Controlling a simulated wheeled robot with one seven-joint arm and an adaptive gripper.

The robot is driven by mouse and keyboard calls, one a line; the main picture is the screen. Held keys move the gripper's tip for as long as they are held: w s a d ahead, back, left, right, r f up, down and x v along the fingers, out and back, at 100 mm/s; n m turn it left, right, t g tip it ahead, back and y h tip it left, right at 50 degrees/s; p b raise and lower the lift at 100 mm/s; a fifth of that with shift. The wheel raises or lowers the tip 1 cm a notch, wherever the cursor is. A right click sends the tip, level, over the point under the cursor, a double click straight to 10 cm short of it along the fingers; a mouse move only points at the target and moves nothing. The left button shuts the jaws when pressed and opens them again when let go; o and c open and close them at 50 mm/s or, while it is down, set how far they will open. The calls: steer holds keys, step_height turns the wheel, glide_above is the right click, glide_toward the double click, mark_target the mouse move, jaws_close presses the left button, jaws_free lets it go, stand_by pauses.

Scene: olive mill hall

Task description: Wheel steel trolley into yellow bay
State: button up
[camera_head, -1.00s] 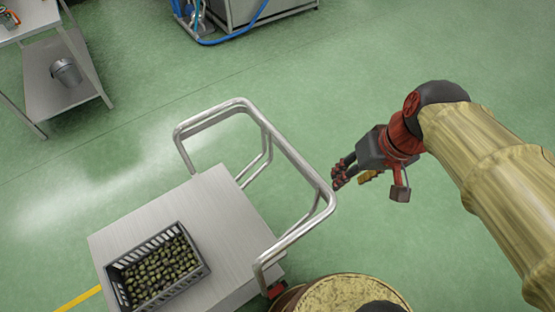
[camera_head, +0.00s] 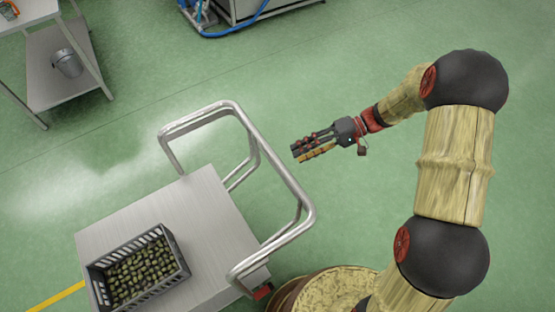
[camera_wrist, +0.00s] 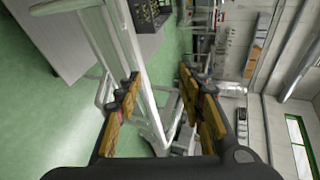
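The steel trolley (camera_head: 205,210) stands at lower left in the head view, with a flat deck and a bent tubular handle (camera_head: 262,145). A dark crate of olives (camera_head: 135,270) sits on its deck. My gripper (camera_head: 296,152) is just right of the handle, fingers pointing left at the bar with a small visible gap. In the wrist view the fingers of my gripper (camera_wrist: 158,85) are spread, and pale handle tubing (camera_wrist: 148,110) shows beyond and between them. The crate (camera_wrist: 149,14) also shows there. Of the yellow bay, only a floor line (camera_head: 56,297) shows at bottom left.
A steel table (camera_head: 62,75) with a bucket (camera_head: 67,62) on its lower shelf stands at upper left. A machine with blue hoses (camera_head: 235,18) is at the top. Green floor between them and the trolley is clear.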

mark_target(277, 161)
step_height(277, 161, down, 6)
steer(key=w+y, duration=0.3)
steer(key=shift+t, duration=0.4)
steer(key=shift+x, duration=4.3)
steer(key=shift+c, duration=0.3)
steer(key=shift+s, duration=0.1)
jaws_close()
